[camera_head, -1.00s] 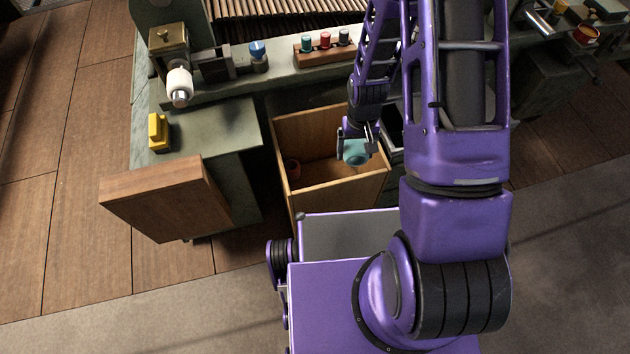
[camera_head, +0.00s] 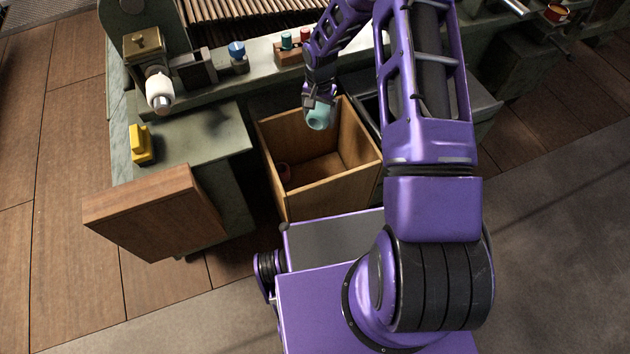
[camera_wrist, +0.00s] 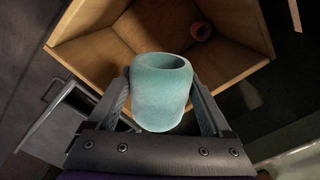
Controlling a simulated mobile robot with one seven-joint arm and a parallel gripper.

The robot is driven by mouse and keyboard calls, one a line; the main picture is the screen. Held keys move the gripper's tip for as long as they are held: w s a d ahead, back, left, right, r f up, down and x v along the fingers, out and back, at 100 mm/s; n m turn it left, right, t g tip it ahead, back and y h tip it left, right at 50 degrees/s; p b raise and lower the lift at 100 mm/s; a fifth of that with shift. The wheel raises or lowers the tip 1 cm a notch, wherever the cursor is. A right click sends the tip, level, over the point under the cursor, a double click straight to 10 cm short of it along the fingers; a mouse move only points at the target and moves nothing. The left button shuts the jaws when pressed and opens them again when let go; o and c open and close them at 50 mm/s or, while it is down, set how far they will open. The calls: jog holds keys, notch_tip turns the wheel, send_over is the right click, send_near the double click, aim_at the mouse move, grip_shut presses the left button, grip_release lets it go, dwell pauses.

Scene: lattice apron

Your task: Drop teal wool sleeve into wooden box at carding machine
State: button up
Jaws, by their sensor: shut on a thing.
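The teal wool sleeve (camera_head: 319,118) is a short hollow cylinder. My gripper (camera_head: 318,106) is shut on it and holds it above the back part of the open wooden box (camera_head: 278,149). In the wrist view the sleeve (camera_wrist: 160,92) sits between my gripper's two fingers (camera_wrist: 160,100), its open end facing away from the wrist. The box (camera_wrist: 88,50) lies beyond it, its inside in view. A small reddish ring-shaped thing (camera_head: 284,171) lies inside the box near its left wall; it also shows in the wrist view (camera_wrist: 201,31).
The green machine bench (camera_head: 205,140) stands left of the box, with a yellow block (camera_head: 141,144) and a white spool (camera_head: 159,89) on it. A wooden panel (camera_head: 150,215) juts out at the front left. A small rack of coloured pieces (camera_head: 290,50) stands behind.

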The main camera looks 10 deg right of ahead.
aim_at(319, 122)
notch_tip(319, 122, down, 4)
jog(key=shift+f+b, duration=0.1)
jog(key=shift+b, duration=0.7)
jog(key=o, duration=0.8)
jog(key=shift+c, duration=0.2)
notch_tip(319, 122, up, 18)
jog(key=shift+f+p, duration=0.25)
jog(key=shift+p, duration=0.95)
